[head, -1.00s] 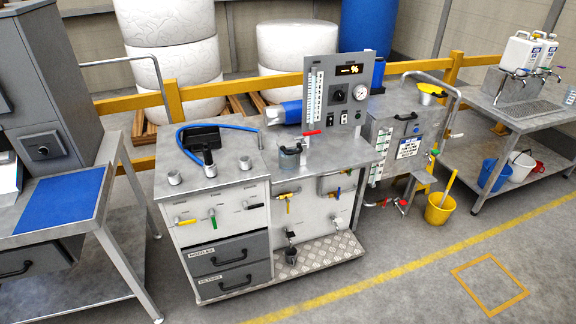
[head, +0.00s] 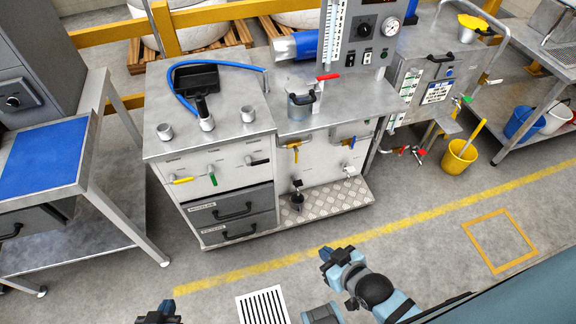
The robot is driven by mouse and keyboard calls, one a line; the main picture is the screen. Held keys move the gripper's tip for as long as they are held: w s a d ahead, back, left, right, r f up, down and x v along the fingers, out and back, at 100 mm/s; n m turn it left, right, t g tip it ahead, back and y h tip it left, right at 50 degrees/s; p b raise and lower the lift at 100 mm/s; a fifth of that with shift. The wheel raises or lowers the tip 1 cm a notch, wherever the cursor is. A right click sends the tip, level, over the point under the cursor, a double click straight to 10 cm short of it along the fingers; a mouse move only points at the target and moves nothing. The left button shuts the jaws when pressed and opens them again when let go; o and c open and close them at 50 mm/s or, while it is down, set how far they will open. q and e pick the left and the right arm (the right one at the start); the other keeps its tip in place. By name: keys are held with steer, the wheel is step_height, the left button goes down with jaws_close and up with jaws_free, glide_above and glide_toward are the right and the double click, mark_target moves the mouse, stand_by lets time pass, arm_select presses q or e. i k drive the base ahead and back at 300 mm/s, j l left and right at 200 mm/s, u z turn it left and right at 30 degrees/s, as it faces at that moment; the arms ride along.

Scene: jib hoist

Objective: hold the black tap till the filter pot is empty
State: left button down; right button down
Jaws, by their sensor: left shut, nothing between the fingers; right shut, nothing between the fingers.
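A grey pot with a black handle (head: 301,106) stands on the steel bench top beside a red-handled valve; it may be the filter pot, and I cannot see its contents. A small black-handled tap (head: 297,184) sits low on the bench front, above a dark cup (head: 297,201) on the chequered step. Another black lever (head: 257,161) is on the front panel, right of a yellow and a green one. I cannot tell which is the black tap. My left gripper (head: 164,309) is shut at the bottom edge. My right gripper (head: 328,255) is shut over the floor, apart from the bench.
Two dark drawers (head: 232,210) are below the levers. The chequered step (head: 345,197) sticks out at the bench foot. A blue-topped table (head: 45,150) stands at left, a yellow bucket (head: 459,156) at right. A floor grate (head: 263,305) lies in front; the floor between is clear.

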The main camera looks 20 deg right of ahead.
mark_target(298, 182)
steer(key=i+l+u, duration=0.35)
steer(key=i+l, duration=0.55)
steer(key=i, duration=0.05)
